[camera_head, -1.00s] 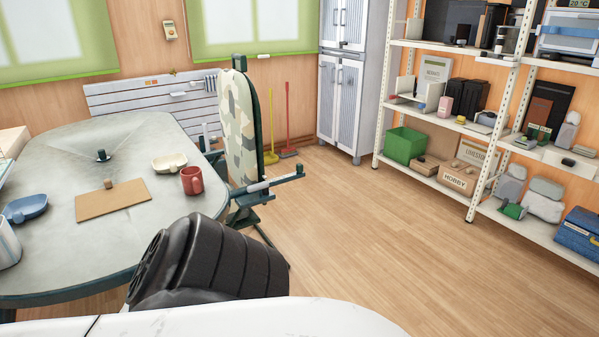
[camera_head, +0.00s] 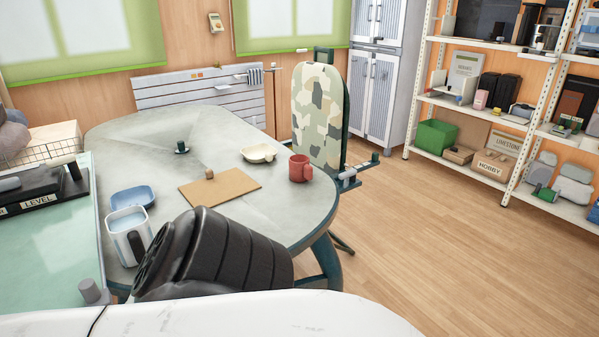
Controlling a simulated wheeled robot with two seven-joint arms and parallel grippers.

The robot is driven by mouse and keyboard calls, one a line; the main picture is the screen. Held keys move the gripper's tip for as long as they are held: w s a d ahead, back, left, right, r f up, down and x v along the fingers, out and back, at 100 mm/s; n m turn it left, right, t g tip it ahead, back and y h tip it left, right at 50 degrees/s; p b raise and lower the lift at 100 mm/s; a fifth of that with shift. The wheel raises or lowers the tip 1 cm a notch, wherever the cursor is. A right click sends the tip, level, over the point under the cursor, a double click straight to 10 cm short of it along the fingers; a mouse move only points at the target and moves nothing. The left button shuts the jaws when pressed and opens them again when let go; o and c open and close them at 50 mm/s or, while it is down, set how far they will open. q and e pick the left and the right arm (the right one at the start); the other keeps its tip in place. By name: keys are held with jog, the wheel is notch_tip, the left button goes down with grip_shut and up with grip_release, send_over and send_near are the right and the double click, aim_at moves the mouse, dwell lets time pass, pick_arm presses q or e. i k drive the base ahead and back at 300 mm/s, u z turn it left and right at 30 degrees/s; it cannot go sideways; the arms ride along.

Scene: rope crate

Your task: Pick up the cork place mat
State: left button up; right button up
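The cork place mat (camera_head: 222,191) lies flat on the grey oval table (camera_head: 290,215), left of the middle of the head view. It is a thin tan rectangle, and a small brown block (camera_head: 208,172) shows at its far edge. A black ribbed part of my own arm stands in front of the table's near side, apart from the mat in the picture. Neither of my grippers is in view.
Around the mat are a red mug (camera_head: 299,169), a cream bowl (camera_head: 259,153), a blue dish (camera_head: 133,198) and a white-blue container (camera_head: 129,237). A glass-topped surface (camera_head: 60,255) is at left. An ironing board (camera_head: 320,110) stands behind. Floor at right is clear.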

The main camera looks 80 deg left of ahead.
aim_at(212, 190)
jog(key=k, duration=1.15)
jog(key=u, duration=1.75)
jog(key=i, duration=0.25)
